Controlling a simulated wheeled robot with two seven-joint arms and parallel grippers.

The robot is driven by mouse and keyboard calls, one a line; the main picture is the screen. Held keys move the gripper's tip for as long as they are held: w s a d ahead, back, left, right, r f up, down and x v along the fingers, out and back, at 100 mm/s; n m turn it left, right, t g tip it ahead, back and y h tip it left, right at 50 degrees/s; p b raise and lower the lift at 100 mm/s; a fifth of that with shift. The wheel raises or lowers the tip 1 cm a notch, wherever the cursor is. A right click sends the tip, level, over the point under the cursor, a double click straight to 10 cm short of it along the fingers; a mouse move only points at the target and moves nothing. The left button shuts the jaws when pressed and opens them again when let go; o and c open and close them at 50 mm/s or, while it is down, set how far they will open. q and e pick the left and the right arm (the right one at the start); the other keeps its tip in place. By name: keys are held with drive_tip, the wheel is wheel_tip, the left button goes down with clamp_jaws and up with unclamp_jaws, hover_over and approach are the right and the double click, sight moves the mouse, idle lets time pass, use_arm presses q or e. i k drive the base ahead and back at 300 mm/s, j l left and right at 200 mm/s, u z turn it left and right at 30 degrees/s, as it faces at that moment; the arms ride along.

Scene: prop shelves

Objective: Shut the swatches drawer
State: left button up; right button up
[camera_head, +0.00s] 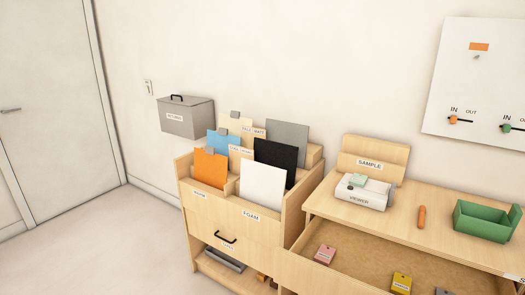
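An open drawer (365,256) in the right-hand wooden cabinet shows at the lower right, seen from above. Inside lie a pink tag (325,255), a yellow tag (401,284) and part of a grey one (442,291). A label (514,278) at the right picture edge is cut off after what looks like an "S", so I cannot read the drawer's name. Neither of my grippers is in view.
On the cabinet top (400,205) are a white viewer (361,194), an orange stick (421,217) and a green tray (484,222). A left cabinet (232,229) holds boards above a drawer with a black handle (225,237). Free floor (120,250) lies to the left.

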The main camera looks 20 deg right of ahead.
sight(363, 264)
drive_tip(key=z, duration=1.7)
